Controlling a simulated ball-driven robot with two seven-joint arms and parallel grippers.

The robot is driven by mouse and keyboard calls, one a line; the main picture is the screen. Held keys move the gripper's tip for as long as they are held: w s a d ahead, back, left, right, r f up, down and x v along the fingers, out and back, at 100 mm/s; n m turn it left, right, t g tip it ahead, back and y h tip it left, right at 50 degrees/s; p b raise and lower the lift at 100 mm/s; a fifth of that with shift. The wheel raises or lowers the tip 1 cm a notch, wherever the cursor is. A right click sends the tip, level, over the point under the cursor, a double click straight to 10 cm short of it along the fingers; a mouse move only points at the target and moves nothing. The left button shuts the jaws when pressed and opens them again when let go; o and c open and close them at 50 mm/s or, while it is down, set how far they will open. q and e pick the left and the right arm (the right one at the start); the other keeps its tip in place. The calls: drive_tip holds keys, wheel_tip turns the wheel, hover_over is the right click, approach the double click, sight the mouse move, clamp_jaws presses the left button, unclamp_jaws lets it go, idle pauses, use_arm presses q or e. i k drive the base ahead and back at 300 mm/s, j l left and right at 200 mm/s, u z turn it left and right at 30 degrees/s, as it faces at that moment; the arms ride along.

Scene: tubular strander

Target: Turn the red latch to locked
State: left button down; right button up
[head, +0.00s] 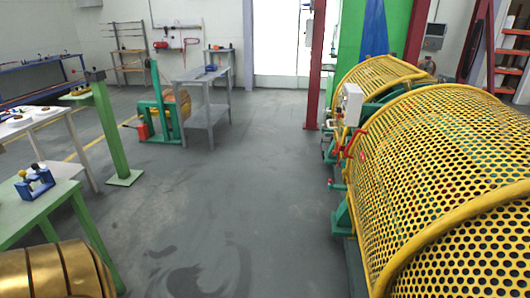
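A red latch (356,143) shows at the right of centre in the head view, on the near side of the yellow perforated guard (450,165) of the strander. It looks like a thin red handle set at a slant. It is small here, and I cannot tell whether it is locked. A grey-white box (350,104) is mounted just above it. Neither of my grippers is in view.
The grey floor (230,200) in the middle is clear. A green table (60,205) with a small blue device stands at the left, with a brass-coloured drum (55,272) at lower left. A green post (112,130), a grey table (200,85) and a dark red column (316,65) stand farther back.

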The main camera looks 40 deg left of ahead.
sight(335, 155)
drive_tip(key=i+j+u, duration=0.35)
drive_tip(key=j, duration=0.15)
drive_tip(key=i+j+u, duration=0.35)
drive_tip(key=j+z, duration=0.25)
drive_tip(key=i+j+z, duration=0.2)
drive_tip(key=z, duration=0.2)
drive_tip(key=i+j+z, duration=0.35)
drive_tip(key=i, duration=0.05)
